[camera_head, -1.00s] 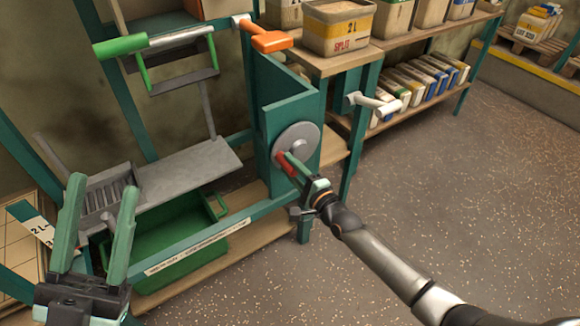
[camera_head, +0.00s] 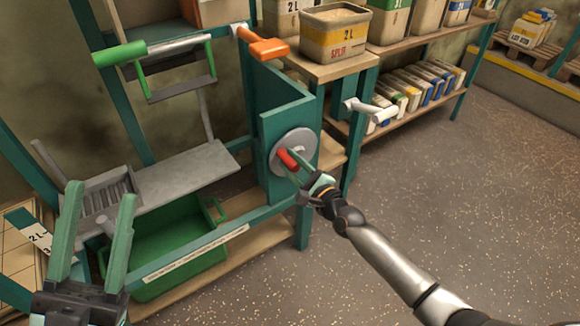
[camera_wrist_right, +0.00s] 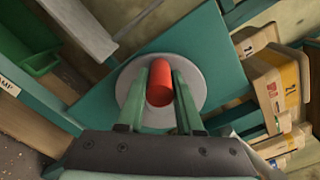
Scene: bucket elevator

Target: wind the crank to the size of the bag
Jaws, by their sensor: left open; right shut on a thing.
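The crank is a grey disc (camera_head: 303,143) on the side of a green machine post, with a red handle (camera_head: 287,158) standing out from it. My right gripper (camera_head: 300,168) is shut on the red handle. In the right wrist view the red handle (camera_wrist_right: 159,84) sits between the two green fingers, in front of the grey disc (camera_wrist_right: 133,95). My left gripper (camera_head: 98,205) is open and empty at the lower left, in front of the grey chute.
A green bin (camera_head: 180,250) stands under the grey chute (camera_head: 185,172). Levers with green (camera_head: 120,52) and orange (camera_head: 268,48) grips are above. A white handle (camera_head: 370,108) juts out right of the crank. Open floor lies at the right.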

